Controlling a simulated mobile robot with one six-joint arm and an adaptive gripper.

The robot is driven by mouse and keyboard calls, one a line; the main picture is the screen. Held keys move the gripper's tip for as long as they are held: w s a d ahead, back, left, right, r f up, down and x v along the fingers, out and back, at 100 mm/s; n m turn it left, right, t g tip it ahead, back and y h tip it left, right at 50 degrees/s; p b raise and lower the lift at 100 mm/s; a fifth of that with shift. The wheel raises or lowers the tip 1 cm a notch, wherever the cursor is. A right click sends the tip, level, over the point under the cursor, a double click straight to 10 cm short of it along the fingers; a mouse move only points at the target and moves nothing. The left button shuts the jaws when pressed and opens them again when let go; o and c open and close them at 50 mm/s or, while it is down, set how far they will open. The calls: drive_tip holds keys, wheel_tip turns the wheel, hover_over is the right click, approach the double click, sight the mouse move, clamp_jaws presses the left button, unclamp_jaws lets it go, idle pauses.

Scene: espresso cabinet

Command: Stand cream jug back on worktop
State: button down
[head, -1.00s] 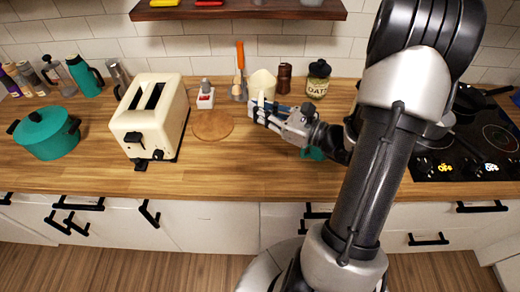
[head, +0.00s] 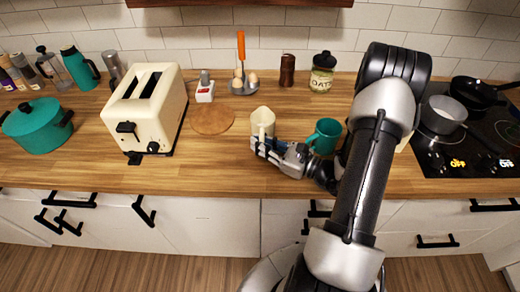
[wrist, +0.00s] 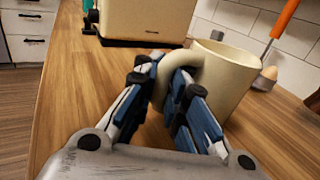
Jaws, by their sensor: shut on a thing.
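The cream jug (head: 262,120) stands upright at the worktop (head: 225,165), right of the round wooden board. It also shows in the wrist view (wrist: 226,75), with its handle toward me. My gripper (head: 268,148) is at the jug's near side. In the wrist view my gripper (wrist: 170,95) is shut on the jug's handle, with the fingers on either side of it. The jug's base is partly hidden by the fingers, so I cannot tell for certain whether it touches the wood.
A green mug (head: 326,135) stands close right of my gripper. A cream toaster (head: 150,110) and a round board (head: 212,118) are to the left. An egg holder (head: 243,88), a pepper mill (head: 287,70) and an oats jar (head: 322,73) stand behind. Front worktop is clear.

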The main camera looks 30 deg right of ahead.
drive_tip(key=shift+f, duration=0.8)
drive_tip(key=shift+f, duration=0.1)
drive_tip(key=shift+f+b, duration=0.15)
drive_tip(key=shift+b, duration=0.15)
drive_tip(key=c, duration=1.6)
unclamp_jaws()
drive_tip(key=shift+c, duration=0.2)
drive_tip(key=shift+r+p, duration=0.3)
drive_tip(key=p+v, duration=0.2)
drive_tip(key=v, duration=1)
drive_tip(key=shift+f, duration=0.1)
